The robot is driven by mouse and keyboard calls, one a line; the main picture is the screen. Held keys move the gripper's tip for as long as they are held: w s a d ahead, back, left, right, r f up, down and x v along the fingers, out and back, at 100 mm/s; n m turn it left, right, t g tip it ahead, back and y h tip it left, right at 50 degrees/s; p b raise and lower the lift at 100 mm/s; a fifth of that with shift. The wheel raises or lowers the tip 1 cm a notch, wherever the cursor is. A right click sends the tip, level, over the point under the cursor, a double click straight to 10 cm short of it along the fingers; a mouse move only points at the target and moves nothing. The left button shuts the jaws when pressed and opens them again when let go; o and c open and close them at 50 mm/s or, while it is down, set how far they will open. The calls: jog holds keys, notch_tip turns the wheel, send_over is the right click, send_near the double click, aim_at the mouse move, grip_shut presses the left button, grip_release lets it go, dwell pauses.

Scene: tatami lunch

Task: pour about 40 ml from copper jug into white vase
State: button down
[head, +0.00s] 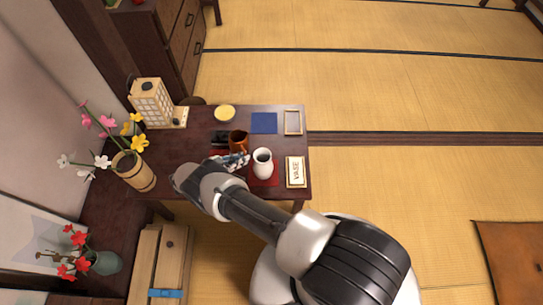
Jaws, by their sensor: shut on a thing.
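The copper jug (238,138) is near the middle of the dark table, just behind my gripper and partly hidden by it. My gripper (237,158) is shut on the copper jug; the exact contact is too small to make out. The white vase (262,163) stands upright on a red mat (264,180), to the right of my gripper and a little nearer than the jug. The jug and the vase are apart. No liquid stream shows, and the liquid levels are too small to see.
A framed card reading "VASE" (296,171) lies right of the vase. A blue mat (264,123), an empty wooden frame (293,122) and a yellow round thing (224,113) are farther back. A lantern-like box (152,104) and a bamboo flower vase (134,172) stand left.

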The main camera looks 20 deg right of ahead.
jog(key=shift+s, duration=0.1)
dwell(0.3)
jog(key=r+m+t+y, duration=0.1)
jog(key=m+t, duration=0.1)
jog(key=m, duration=0.1)
jog(key=r+m+t+y+p, duration=0.1)
jog(key=r+m+t+y, duration=0.1)
jog(key=m, duration=0.1)
jog(key=s+r+m+t+y+p, duration=0.1)
jog(key=r+m+t, duration=0.1)
jog(key=m, duration=0.1)
jog(key=shift+d+r+t+y, duration=0.1)
jog(key=shift+d+t+y, duration=0.2)
jog(key=shift+y, duration=0.1)
dwell(1.0)
jog(key=shift+s+d+r+m+t+p, duration=0.1)
jog(key=shift+r+m+t+p, duration=0.1)
jog(key=shift+m+t+p, duration=0.25)
dwell(0.4)
